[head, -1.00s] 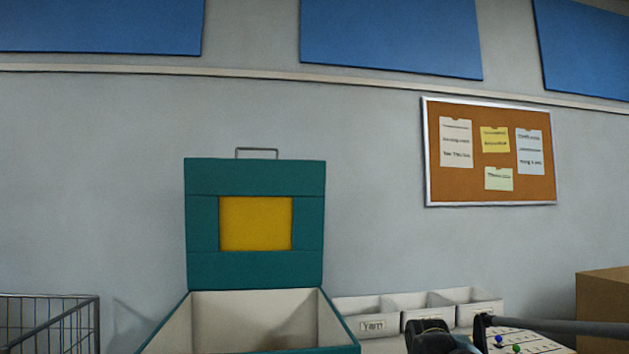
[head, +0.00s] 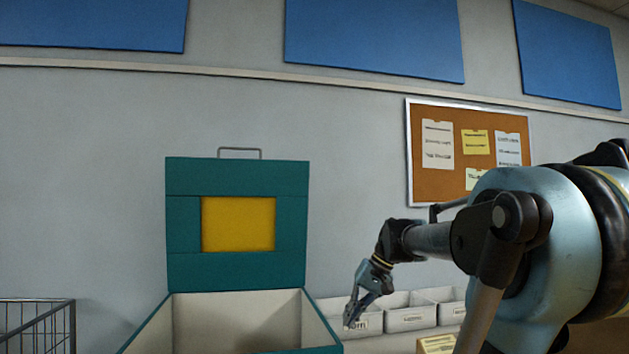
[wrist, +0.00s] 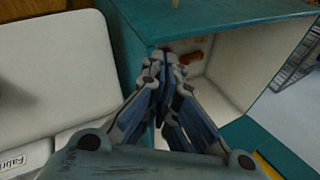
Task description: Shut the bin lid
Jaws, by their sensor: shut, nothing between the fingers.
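The teal bin (head: 235,318) stands against the wall at the lower middle-left of the head view. Its teal lid (head: 236,270), with a yellow panel and a wire handle (head: 239,150) on its upper edge, stands upright and open. My gripper (head: 351,318) is shut and empty, just right of the bin and pointing down. In the wrist view my gripper (wrist: 160,85) shows beside the teal bin's rim (wrist: 230,20). The bin's pale inside and a small orange-red item (wrist: 190,58) show beyond the fingers. Whether the fingertips touch the rim I cannot tell.
White labelled trays (head: 410,316) stand right of the bin, behind my gripper. A wire basket (head: 40,325) is at the far left. A corkboard (head: 440,140) and blue panels hang on the wall. The space above the open bin is clear.

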